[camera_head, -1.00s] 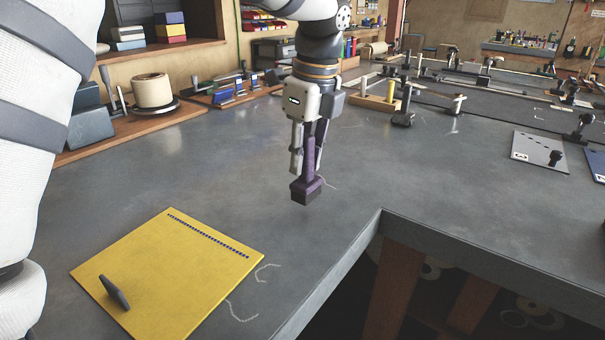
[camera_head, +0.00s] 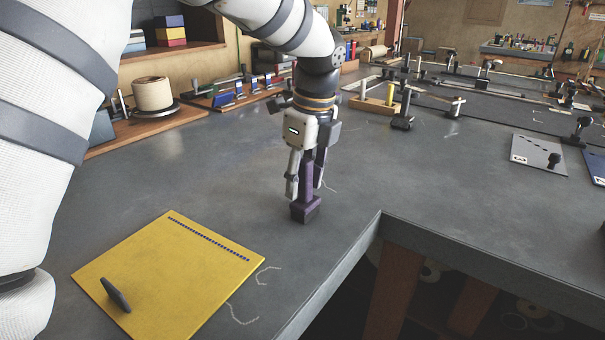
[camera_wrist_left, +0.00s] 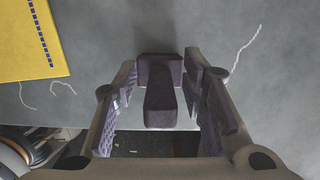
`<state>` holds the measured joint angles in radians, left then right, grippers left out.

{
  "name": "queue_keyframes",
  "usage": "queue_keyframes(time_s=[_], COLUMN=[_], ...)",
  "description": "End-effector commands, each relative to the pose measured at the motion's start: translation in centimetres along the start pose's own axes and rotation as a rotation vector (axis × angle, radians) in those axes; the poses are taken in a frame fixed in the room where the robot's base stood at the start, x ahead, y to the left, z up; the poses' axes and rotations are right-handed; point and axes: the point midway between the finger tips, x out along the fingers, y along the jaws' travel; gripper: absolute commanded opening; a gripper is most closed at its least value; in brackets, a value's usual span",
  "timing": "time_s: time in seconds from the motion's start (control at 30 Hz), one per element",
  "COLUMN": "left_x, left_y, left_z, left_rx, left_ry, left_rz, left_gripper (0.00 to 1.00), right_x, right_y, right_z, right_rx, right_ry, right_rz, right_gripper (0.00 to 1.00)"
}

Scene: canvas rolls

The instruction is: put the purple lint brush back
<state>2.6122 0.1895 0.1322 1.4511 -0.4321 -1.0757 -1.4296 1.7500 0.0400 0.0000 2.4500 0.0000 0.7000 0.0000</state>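The purple lint brush (camera_head: 305,209) stands upright on the grey bench near its inner corner, dark head down and handle up. My left gripper (camera_head: 307,188) points down over it, with one finger on each side of the handle. In the left wrist view the brush (camera_wrist_left: 160,104) lies between the fingers (camera_wrist_left: 161,84), with gaps on both sides of the handle, so the gripper is open around it. My right gripper is not in view.
A yellow board (camera_head: 165,275) with a dark handle-like piece lies front left. White chalk marks are on the bench (camera_head: 200,180). A spool (camera_head: 152,94) stands on a wooden shelf at the back left. The bench edge drops away to the right of the brush.

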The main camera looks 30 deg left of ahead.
Motion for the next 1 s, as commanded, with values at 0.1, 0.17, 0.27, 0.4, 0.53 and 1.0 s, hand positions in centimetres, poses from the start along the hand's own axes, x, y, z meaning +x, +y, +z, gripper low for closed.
queue_keyframes(time_s=[0.1,0.17,0.27,0.4,0.53,1.0], left_x=[-1.4,-3.0,-5.8,-9.3,-11.3,-12.3], left_y=[-0.1,-0.2,-0.2,-0.1,-0.1,0.0], left_z=[0.0,0.0,0.0,0.0,0.0,0.0], left_rx=[-0.001,-0.001,0.001,-0.001,0.001,0.0], left_ry=[0.0,0.0,-0.001,0.001,0.0,0.0], left_rz=[-0.003,-0.005,-0.004,-0.002,0.001,0.0], left_gripper=[0.38,0.38,0.38,0.38,0.38,0.38], right_x=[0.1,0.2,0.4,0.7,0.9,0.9], right_y=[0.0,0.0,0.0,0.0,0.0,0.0], right_z=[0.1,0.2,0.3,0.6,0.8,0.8], right_rx=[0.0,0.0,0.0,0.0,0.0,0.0], right_ry=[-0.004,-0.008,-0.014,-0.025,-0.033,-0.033], right_rz=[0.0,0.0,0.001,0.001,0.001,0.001], right_gripper=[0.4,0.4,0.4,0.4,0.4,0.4])
